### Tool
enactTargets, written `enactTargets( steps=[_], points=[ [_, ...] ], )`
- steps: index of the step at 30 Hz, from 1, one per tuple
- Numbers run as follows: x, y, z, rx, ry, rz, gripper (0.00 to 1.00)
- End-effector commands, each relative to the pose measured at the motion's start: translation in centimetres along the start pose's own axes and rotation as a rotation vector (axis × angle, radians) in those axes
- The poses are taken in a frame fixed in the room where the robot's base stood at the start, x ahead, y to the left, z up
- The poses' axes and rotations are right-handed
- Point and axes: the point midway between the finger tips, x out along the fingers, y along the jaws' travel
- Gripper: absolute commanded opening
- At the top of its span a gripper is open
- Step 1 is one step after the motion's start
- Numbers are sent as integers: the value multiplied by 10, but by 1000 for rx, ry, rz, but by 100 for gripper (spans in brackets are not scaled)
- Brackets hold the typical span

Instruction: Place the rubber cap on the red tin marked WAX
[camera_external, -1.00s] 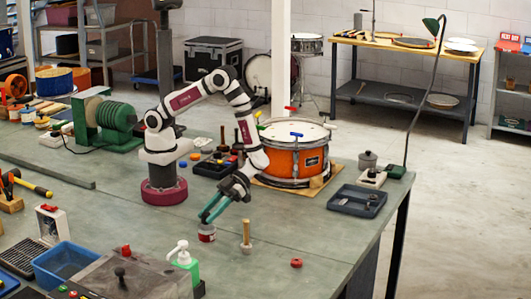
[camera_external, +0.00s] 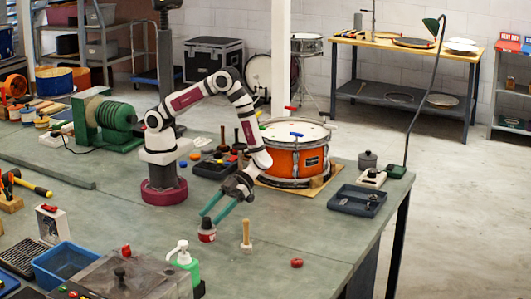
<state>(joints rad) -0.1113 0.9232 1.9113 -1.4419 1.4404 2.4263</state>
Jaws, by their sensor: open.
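The small red tin (camera_external: 207,236) with a pale label stands on the green bench in front of my arm. A dark reddish piece (camera_external: 207,224) shows at its top, and it looks like the rubber cap; whether it sits fully flat is too small to tell. My gripper (camera_external: 209,219) is open, with its teal fingers slanting down to either side of the tin's top. The fingertips are right at that piece, and I cannot tell whether they touch it.
A wooden-handled tool (camera_external: 246,234) stands just right of the tin. A small red piece (camera_external: 297,263) lies near the front edge. An orange drum (camera_external: 297,160) stands behind, with a dark tray (camera_external: 357,201) to its right. A green pump bottle (camera_external: 184,262) stands in front.

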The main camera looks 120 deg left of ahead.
Motion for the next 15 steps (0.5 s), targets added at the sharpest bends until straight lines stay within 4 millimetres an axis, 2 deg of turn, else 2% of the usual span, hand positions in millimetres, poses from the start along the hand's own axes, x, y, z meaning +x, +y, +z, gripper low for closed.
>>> enactTargets(
  steps=[3, 9, 13, 15],
  points=[
    [-35, -1, 1, 2, -3, -7, 66],
    [-85, 0, 1, 2, -3, -4, 66],
    [-100, 0, 0, -4, -5, 1, 66],
    [-106, 7, -10, -47, -38, 25, 66]
  ],
)
